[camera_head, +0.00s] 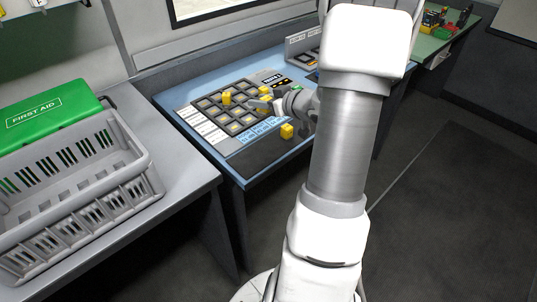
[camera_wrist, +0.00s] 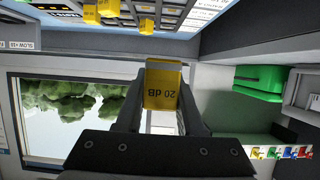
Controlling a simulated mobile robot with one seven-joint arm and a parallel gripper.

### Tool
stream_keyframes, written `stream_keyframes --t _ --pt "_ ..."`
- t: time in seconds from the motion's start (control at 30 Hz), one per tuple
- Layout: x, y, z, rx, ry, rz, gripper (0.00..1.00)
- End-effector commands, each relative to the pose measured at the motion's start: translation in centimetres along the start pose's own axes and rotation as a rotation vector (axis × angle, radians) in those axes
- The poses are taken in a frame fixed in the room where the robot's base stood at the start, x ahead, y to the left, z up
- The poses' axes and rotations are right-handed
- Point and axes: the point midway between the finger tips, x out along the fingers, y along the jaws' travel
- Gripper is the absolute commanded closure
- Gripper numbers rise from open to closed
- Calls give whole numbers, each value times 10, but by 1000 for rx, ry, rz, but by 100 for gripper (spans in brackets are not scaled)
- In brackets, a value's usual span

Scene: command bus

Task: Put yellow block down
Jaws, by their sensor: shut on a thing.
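A yellow block marked "20 dB" (camera_wrist: 162,90) is held between the two fingers of my gripper (camera_wrist: 160,105) in the wrist view. In the head view my gripper (camera_head: 262,104) is over the tilted-looking grid panel (camera_head: 205,112) on the blue-edged desk, partly hidden by my wrist. I cannot tell from these views how high the block is above the panel. Other yellow blocks sit on the panel, one at its middle (camera_head: 227,98) and one near its far edge (camera_head: 265,90).
Another yellow block (camera_head: 287,131) stands on the dark strip at the desk's near right. A grey basket (camera_head: 140,185) and a green first aid box (camera_head: 45,112) stand on the left counter. A window (camera_wrist: 60,110) shows in the wrist view.

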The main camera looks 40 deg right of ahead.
Motion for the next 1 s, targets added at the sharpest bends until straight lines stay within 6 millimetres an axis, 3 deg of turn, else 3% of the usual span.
stream_keyframes --t 0.03,0.2,0.43,0.67,1.0 --pt "-10 15 12 2 2 9 100" --pt "-44 48 35 4 0 12 100" --pt "-75 71 54 7 1 17 100" --pt "-81 75 58 7 1 16 100" --pt "-74 70 61 6 1 14 100"
